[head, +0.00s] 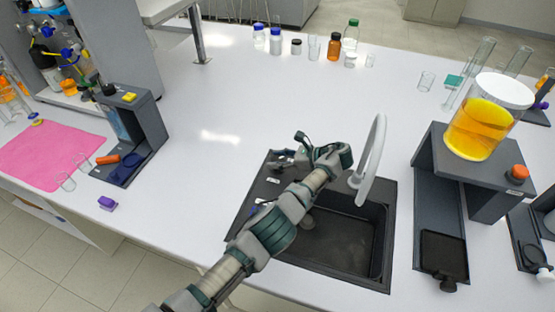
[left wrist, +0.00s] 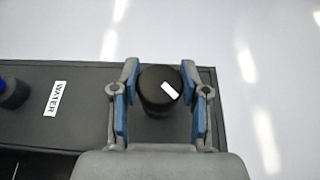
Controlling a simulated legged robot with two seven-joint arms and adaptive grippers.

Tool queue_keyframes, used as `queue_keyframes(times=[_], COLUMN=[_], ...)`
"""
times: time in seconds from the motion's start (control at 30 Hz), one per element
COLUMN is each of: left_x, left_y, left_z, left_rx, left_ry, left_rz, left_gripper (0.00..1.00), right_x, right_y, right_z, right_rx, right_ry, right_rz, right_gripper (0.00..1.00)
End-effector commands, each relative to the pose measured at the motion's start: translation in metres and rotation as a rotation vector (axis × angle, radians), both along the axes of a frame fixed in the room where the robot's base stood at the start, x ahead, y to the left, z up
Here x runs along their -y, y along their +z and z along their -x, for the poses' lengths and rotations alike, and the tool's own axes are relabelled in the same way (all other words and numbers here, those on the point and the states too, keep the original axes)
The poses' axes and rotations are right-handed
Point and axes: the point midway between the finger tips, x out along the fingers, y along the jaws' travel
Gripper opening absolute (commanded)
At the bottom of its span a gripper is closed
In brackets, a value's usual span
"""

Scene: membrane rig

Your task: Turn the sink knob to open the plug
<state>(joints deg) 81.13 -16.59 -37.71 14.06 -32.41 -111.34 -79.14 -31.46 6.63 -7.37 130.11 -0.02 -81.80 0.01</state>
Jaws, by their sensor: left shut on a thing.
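The black sink knob (left wrist: 157,92) with a white mark stands on the sink's dark rim in the left wrist view. Its white mark is slanted. My left gripper (left wrist: 160,112) is shut on the knob, with one blue-padded finger on each side. In the head view my left gripper (head: 328,155) is at the back of the sink, left of the faucet, and hides the knob. The black sink (head: 345,245) is partly covered by my left arm. The drain (head: 308,222) shows beside the arm, but its plug state is unclear. My right gripper is not in view.
The white faucet (head: 376,150) arches close to the right of my left gripper. A "WATER" label (left wrist: 54,99) and a blue knob (left wrist: 12,92) are on the rim. A stand with a yellow-filled vessel (head: 478,125) is at the right.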

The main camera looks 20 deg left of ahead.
Motion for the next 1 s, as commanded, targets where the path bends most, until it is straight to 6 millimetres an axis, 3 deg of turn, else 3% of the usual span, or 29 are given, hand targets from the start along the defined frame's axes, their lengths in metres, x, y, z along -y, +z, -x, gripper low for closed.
queue_keyframes(times=[0.03,0.1,0.47,1.0], left_x=[0.003,0.002,0.001,0.005], left_y=[-0.002,-0.002,0.003,0.092], left_z=[0.000,0.000,-0.001,-0.004], left_rx=[-0.002,-0.002,0.002,0.001], left_ry=[-0.006,-0.006,-0.002,-0.002], left_rz=[0.006,0.005,0.001,0.000], left_gripper=[0.52,0.69,0.70,0.70], right_x=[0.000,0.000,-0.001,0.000], right_y=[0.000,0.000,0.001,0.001], right_z=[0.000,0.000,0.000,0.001], right_rx=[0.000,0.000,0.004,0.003], right_ry=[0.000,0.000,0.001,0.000], right_rz=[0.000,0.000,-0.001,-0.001], right_gripper=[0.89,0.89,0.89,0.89])
